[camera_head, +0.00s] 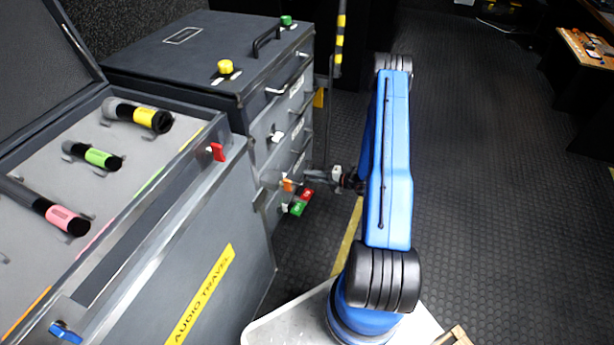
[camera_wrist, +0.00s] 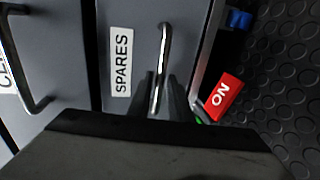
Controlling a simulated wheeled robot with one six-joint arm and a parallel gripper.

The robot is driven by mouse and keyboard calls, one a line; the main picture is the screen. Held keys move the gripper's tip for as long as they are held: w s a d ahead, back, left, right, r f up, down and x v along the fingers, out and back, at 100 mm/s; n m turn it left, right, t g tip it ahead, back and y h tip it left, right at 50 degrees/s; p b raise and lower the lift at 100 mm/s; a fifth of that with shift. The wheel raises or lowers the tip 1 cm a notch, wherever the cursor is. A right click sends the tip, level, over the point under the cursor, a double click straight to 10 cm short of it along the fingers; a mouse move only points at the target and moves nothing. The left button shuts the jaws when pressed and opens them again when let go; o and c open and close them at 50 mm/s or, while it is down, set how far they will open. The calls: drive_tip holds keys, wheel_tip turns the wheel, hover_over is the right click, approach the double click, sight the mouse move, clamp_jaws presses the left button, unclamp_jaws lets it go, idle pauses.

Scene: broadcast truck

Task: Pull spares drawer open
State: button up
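The spares drawer (camera_wrist: 130,20) is a grey drawer front with a white "SPARES" label (camera_wrist: 121,62). Its metal bar handle (camera_wrist: 164,45) stands out from the front in the wrist view. My gripper (camera_wrist: 165,92) has its dark fingers on either side of the lower part of this handle, close against it. The fingers look shut on the bar, though the wrist housing hides their bases. In the head view my gripper (camera_head: 283,182) is low at the front of the grey drawer cabinet (camera_head: 255,120). The drawer looks closed or nearly so.
A neighbouring drawer handle (camera_wrist: 25,70) is at the left. An open case (camera_head: 140,215) with foam and several microphones stands at the left in the head view. Dark studded floor (camera_head: 470,180) is free to the right.

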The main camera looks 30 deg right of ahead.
drive_tip(key=shift+x, duration=0.95)
clamp_jaws()
drive_tip(key=f+v, duration=0.3)
drive_tip(key=v, duration=1)
drive_tip(key=s+f+v, duration=0.1)
drive_tip(key=f+v, duration=0.2)
drive_tip(key=v, duration=1.1)
drive_tip(key=shift+s+d, duration=0.15)
drive_tip(key=shift+d, duration=0.25)
drive_tip(key=shift+r, duration=0.1)
unclamp_jaws()
drive_tip(key=shift+d, duration=0.1)
drive_tip(key=v, duration=1.7)
drive_tip(key=shift+s, duration=0.2)
